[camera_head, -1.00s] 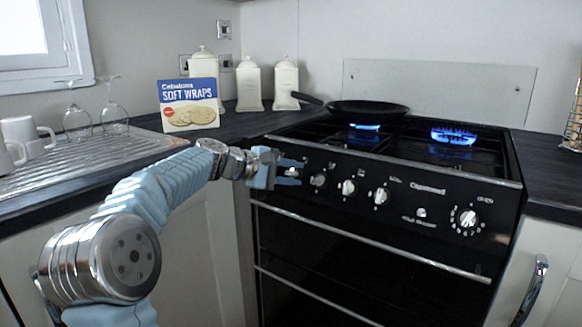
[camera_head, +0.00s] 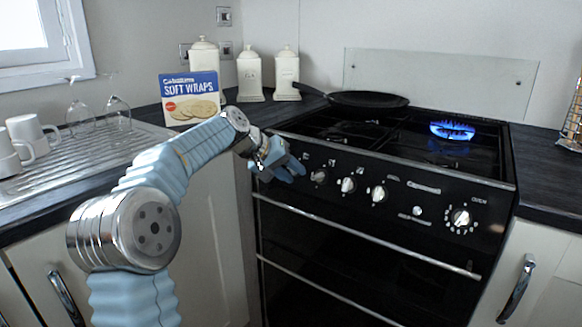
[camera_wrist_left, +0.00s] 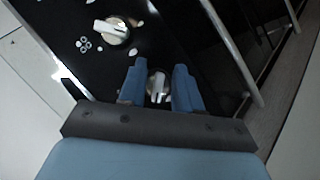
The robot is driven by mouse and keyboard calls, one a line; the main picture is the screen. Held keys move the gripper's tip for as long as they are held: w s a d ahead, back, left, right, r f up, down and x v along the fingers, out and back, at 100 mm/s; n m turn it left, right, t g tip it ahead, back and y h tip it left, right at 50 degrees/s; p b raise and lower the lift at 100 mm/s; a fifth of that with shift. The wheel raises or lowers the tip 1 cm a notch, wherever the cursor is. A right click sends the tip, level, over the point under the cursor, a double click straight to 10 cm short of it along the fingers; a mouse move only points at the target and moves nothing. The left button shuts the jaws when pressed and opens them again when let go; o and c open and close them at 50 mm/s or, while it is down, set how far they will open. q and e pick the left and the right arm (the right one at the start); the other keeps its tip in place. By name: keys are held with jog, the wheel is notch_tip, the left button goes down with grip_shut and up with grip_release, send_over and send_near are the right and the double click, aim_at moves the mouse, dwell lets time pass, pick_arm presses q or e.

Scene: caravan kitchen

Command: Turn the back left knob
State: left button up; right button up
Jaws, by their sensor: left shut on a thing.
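The cooker's control panel (camera_head: 420,203) has a row of knobs along its front. My left gripper (camera_head: 283,165) is at the left end of this row and hides the leftmost knob in the head view. In the left wrist view, the two blue fingers (camera_wrist_left: 159,88) stand on either side of a white-and-silver knob (camera_wrist_left: 158,84) and are shut on it. The neighbouring knobs (camera_head: 318,176) (camera_head: 348,185) stand free to the right. A black pan (camera_head: 368,100) sits on the back left of the hob, with no flame visible under it. My right gripper is out of view.
A blue flame (camera_head: 452,130) burns at the back right of the hob. Oven rails (camera_head: 370,235) run below the panel. A soft wraps box (camera_head: 191,97), white canisters (camera_head: 250,76), glasses (camera_head: 118,117) and mugs (camera_head: 30,134) stand on the left counter.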

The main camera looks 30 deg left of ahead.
pick_arm(q)
jog(key=m+y, duration=0.2)
jog(key=m, duration=0.1)
jog(key=shift+f+g+p, duration=0.1)
jog(key=shift+g+p, duration=0.2)
jog(key=shift+a+f+m+y, duration=0.1)
jog(key=shift+a+m+y, duration=0.1)
jog(key=shift+m+y, duration=1.05)
jog(key=shift+m+h, duration=0.25)
jog(key=shift+m, duration=0.3)
jog(key=o, duration=1)
